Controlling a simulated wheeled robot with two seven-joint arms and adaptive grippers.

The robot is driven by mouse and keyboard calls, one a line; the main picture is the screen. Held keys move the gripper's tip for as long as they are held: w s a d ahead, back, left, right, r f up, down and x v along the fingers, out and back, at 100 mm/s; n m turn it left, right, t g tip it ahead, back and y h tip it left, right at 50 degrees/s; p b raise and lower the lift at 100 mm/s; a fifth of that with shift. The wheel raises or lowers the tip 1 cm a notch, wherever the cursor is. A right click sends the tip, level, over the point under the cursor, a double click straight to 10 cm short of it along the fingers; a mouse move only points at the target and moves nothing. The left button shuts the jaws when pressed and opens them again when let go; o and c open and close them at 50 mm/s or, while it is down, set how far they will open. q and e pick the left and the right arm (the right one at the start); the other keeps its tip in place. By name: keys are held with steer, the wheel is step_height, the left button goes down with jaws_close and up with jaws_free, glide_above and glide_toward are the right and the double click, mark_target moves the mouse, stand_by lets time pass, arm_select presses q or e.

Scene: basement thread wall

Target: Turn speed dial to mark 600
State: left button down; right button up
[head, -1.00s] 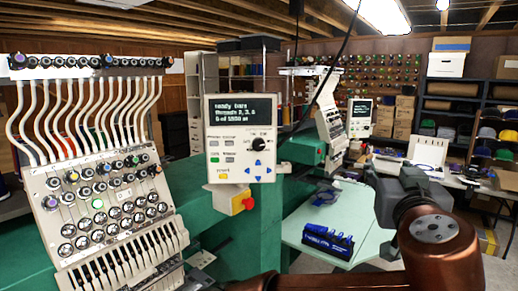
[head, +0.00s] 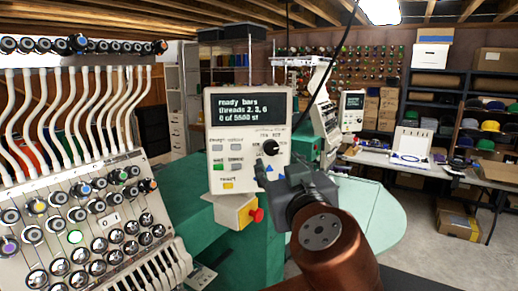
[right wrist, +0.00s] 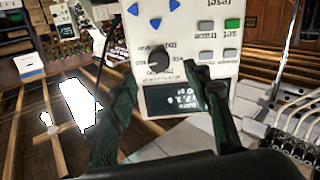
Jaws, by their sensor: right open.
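The control panel (head: 248,190) is a pale box with a dark screen, small buttons and blue arrow keys. Its round black speed dial (head: 270,147) sits below the screen at the right, with small printed marks around it that are too small to read. My right gripper (head: 283,172) is in front of the panel's lower right, covering part of the arrow keys. In the right wrist view the panel is upside down. The dial (right wrist: 158,60) lies ahead, roughly between the open fingers of the gripper (right wrist: 165,78); I cannot tell whether they touch it. My left gripper is out of view.
A red stop knob (head: 256,214) on a yellow box sticks out under the panel. The embroidery head (head: 85,225) with thread tubes stands close at left. A pale green table (head: 375,215) is behind my right arm. Shelves and a work table stand farther right.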

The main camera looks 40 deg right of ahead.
mark_target(272, 150)
steer(key=x, duration=0.6)
steer(key=shift+w+d+b, duration=0.25)
steer(key=shift+d+b, duration=0.1)
steer(key=shift+w+d+r, duration=0.1)
steer(key=shift+w+d, duration=0.15)
steer(key=shift+w, duration=0.1)
steer(key=c, duration=1.2)
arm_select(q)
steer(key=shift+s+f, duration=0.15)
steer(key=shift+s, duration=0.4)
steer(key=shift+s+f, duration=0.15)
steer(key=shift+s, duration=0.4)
arm_select(e)
steer(key=shift+o, duration=0.2)
